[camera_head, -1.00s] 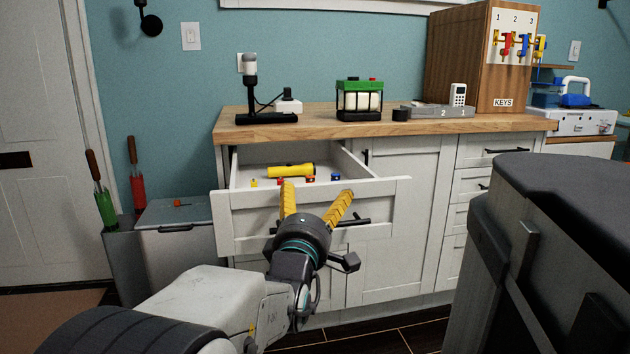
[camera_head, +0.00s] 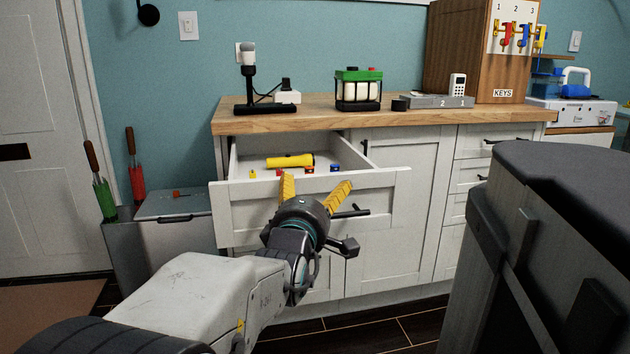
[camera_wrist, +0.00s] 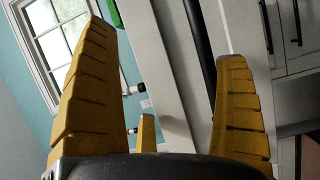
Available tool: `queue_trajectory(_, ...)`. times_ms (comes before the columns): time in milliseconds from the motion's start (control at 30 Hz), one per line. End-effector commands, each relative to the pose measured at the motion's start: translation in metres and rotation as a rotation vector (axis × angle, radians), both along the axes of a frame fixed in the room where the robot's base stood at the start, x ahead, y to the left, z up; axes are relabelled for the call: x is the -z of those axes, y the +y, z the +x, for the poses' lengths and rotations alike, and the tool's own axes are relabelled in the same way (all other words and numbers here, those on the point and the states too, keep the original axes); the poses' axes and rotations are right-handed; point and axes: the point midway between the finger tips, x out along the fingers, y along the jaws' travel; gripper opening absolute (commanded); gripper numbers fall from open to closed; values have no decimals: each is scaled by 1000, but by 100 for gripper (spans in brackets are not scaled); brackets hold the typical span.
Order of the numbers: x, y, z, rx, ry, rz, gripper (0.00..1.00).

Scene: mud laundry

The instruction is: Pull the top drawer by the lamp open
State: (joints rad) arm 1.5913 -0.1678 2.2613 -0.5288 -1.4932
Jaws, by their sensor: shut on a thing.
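The top drawer (camera_head: 240,205) below the lamp (camera_head: 249,78) is white and stands well out of the cabinet, its inside showing. A yellow flashlight (camera_head: 290,161) and several small coloured items lie in it. My gripper (camera_head: 316,182) is at the drawer's front, its yellow fingers apart around the dark bar handle (camera_head: 350,213) and shut on it. Much of the handle is hidden behind my gripper. In the wrist view, the dark handle bar (camera_wrist: 198,35) runs between the two fingers, beside the pale drawer front.
A wooden counter (camera_head: 330,117) carries the lamp, a green-topped caddy (camera_head: 358,90), a grey tray (camera_head: 440,102) and a key cabinet (camera_head: 480,50). A grey bin (camera_head: 172,205) stands left of the cabinet. A large dark-topped grey object (camera_head: 570,190) fills the near right.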

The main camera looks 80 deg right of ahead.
Motion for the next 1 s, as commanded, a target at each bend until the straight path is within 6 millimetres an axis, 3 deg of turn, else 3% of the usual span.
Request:
queue_trajectory(33,-16,4,1,-2,-1,-41,66)
queue_trajectory(367,-11,24,1,-1,0,-42,59)
queue_trajectory(467,-10,30,1,0,0,-41,53)
queue_trajectory(500,-10,33,1,0,0,-41,45)
queue_trajectory(1000,3,62,0,3,2,-26,45)
